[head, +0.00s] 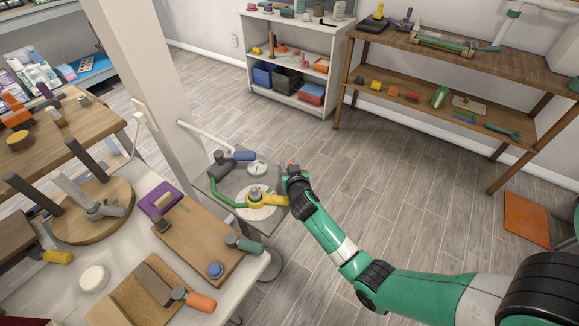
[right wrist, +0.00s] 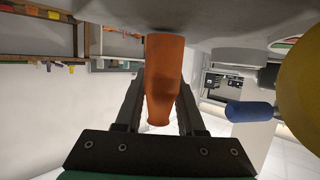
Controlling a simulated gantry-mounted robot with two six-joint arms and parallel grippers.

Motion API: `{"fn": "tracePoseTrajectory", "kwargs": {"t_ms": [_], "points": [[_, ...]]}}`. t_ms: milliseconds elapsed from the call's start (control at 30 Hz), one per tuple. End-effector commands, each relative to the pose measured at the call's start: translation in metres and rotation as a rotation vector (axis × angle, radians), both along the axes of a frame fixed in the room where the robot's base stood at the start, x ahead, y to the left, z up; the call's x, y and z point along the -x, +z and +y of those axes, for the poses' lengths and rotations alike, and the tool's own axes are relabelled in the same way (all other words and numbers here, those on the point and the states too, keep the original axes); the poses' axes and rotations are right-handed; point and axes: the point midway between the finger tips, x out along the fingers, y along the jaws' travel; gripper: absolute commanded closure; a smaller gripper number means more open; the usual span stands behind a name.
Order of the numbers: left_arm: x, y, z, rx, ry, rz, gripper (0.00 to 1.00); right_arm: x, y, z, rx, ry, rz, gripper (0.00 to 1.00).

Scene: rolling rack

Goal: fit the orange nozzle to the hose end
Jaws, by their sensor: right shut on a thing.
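My right gripper (head: 290,176) is at the end of my green arm, over the right edge of a small grey stand. In the right wrist view its two dark fingers (right wrist: 160,105) are shut on the orange nozzle (right wrist: 164,70), one on each side. Only a small orange patch of the nozzle (head: 292,169) shows in the head view. A curved green tube (head: 226,200), which looks like the hose, lies on the stand and meets a yellow piece (head: 268,201) just below my gripper. I cannot tell which part is the hose end. My left gripper is not in view.
The grey stand (head: 212,186) also holds a blue-handled tool (head: 243,156) and a white round dial (head: 257,168). A cluttered white table (head: 243,279) is at the lower left, with an upright pillar (head: 189,90) behind. Open floor (head: 390,170) lies to the right.

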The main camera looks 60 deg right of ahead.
Motion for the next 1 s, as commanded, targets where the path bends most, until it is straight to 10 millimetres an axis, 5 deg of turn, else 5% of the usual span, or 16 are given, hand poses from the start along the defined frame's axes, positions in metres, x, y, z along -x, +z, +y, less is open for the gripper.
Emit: {"fn": "tracePoseTrajectory", "kwargs": {"t_ms": [167, 333, 400, 700, 1000], "points": [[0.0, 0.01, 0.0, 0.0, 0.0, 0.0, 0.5, -0.001, 0.032, 0.0, 0.003, 0.0, -0.006, 1.0], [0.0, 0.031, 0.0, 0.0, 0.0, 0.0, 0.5, 0.014, 0.08, 0.037, 0.002, 0.005, -0.006, 1.0], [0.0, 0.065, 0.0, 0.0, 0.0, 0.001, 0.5, 0.021, 0.108, 0.052, 0.001, 0.006, 0.001, 1.0], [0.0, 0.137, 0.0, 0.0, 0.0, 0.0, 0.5, 0.047, 0.128, 0.112, 0.001, 0.005, 0.005, 1.0], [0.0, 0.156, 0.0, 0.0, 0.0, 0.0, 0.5, 0.054, 0.127, 0.129, 0.001, 0.0, 0.0, 1.0]]}}
